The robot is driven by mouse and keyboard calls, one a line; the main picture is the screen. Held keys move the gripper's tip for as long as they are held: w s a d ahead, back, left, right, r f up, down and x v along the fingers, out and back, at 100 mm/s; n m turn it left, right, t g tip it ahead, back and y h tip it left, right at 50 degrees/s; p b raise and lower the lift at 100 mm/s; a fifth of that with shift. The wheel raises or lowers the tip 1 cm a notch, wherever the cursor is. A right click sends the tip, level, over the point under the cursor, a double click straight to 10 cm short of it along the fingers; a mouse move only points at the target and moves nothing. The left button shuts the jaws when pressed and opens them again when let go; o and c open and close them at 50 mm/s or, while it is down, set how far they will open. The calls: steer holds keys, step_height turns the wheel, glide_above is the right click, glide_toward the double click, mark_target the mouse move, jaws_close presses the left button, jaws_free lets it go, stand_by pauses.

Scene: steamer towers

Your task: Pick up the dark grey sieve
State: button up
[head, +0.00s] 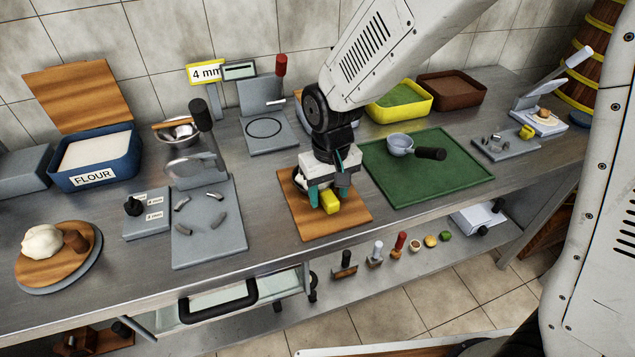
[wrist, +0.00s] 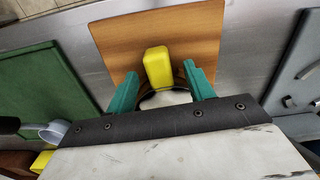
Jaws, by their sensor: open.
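My gripper (head: 328,194) is open over the wooden board (head: 358,211), with its two teal fingers pointing down. A yellow block-like handle (wrist: 158,66) shows between and just beyond the fingers in the wrist view; it also shows in the head view (head: 330,203). It adjoins a round, pale item with a dark rim (wrist: 165,98), mostly hidden by my gripper. I cannot tell whether this is the dark grey sieve. A light blue-grey cup-shaped piece (head: 399,143) with a black handle (head: 431,153) lies on the green mat (head: 455,176), to the right of my gripper.
A grey press (head: 215,235) stands left of the board. A flour bin (head: 98,178) and dough on a round board (head: 58,268) are further left. Yellow (head: 425,108) and brown (head: 480,93) tubs stand behind the mat. The counter's front edge is close to the board.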

steer(key=shift+f, duration=0.1)
jaws_close()
